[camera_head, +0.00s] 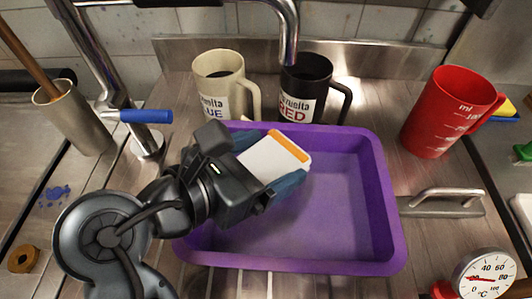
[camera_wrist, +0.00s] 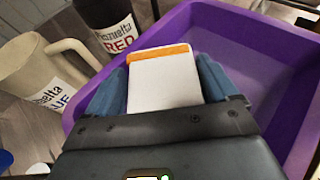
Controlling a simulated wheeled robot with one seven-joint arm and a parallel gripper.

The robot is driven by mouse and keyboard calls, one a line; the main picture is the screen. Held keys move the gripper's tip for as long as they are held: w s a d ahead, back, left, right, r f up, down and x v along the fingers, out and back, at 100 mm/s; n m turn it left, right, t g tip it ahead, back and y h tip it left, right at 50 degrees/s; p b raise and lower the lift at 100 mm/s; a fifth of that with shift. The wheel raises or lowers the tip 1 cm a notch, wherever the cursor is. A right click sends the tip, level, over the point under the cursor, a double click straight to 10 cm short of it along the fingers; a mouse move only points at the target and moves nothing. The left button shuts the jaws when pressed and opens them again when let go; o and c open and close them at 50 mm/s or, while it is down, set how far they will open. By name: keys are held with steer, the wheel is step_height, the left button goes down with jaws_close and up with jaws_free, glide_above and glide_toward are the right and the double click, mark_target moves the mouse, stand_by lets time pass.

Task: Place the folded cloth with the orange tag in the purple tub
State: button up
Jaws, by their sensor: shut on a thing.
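The white folded cloth (camera_head: 270,158) has an orange tag along its far edge. My gripper (camera_head: 272,168) is shut on it, a blue finger on each side, and holds it over the left part of the purple tub (camera_head: 393,225). The cloth also shows in the wrist view (camera_wrist: 162,82), between the fingers (camera_wrist: 160,90), with the tub (camera_wrist: 285,35) behind and to the right. I cannot tell how high the cloth is above the tub floor. The visible tub floor is empty; my gripper hides its left part.
A cream mug (camera_head: 222,75) labelled "BLUE" in part and a black mug (camera_head: 304,75) labelled "RED" stand behind the tub, below the tap (camera_head: 288,35). A red measuring jug (camera_head: 445,110) stands at the right. A dial thermometer (camera_head: 487,272) is at front right.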

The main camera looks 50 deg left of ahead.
steer(key=shift+f, duration=0.15)
steer(key=shift+f, duration=0.3)
steer(key=o, duration=0.8)
steer(key=shift+o, duration=0.2)
steer(key=shift+r+b, duration=0.45)
steer(key=shift+b, duration=0.05)
steer(key=a+v, duration=0.1)
steer(key=v, duration=1.1)
steer(key=shift+d+p, duration=0.35)
steer(key=shift+d, duration=0.1)
steer(key=shift+r, duration=0.15)
